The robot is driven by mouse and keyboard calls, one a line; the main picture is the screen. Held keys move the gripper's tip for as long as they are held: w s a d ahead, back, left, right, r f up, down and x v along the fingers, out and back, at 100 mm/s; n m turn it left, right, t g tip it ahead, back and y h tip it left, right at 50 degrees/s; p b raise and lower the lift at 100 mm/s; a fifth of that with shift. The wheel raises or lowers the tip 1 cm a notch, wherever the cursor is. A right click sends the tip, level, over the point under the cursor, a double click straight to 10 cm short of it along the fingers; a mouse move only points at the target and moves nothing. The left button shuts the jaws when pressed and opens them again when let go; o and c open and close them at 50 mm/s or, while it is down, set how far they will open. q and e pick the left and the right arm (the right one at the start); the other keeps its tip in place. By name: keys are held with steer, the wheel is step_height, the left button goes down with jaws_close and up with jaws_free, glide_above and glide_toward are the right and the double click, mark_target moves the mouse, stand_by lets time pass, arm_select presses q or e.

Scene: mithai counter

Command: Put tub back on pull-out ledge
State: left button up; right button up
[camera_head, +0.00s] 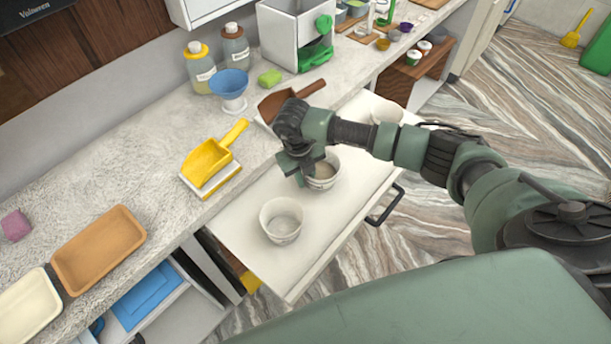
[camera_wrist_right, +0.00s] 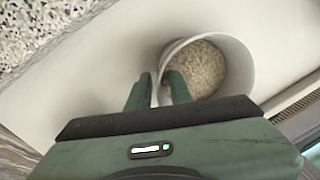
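A white tub (camera_head: 325,181) with pale grainy contents is at the middle of the pull-out ledge (camera_head: 340,215). My right gripper (camera_head: 304,176) points down at this tub's near-left rim. In the right wrist view, its fingers (camera_wrist_right: 160,88) straddle the tub wall, one inside and one outside, with only a narrow gap, and look closed on it. The same tub (camera_wrist_right: 236,70) stands at upper right there. I cannot tell whether its base touches the ledge. My left gripper is out of view.
Another pale tub (camera_head: 282,222) stands on the ledge close by, and a third (camera_head: 386,112) is at its far end. The speckled counter (camera_head: 130,175) holds a yellow scoop (camera_head: 207,158), a brown scoop (camera_head: 282,100) and a tan tray (camera_head: 100,250). The ledge's front right is clear.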

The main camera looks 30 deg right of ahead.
steer(key=shift+r, duration=0.1)
step_height(320, 180, up, 12)
steer(key=a+b, duration=0.1)
steer(key=b, duration=0.1)
steer(key=shift+a, duration=0.25)
steer(key=shift+s, duration=0.15)
stand_by(0.5)
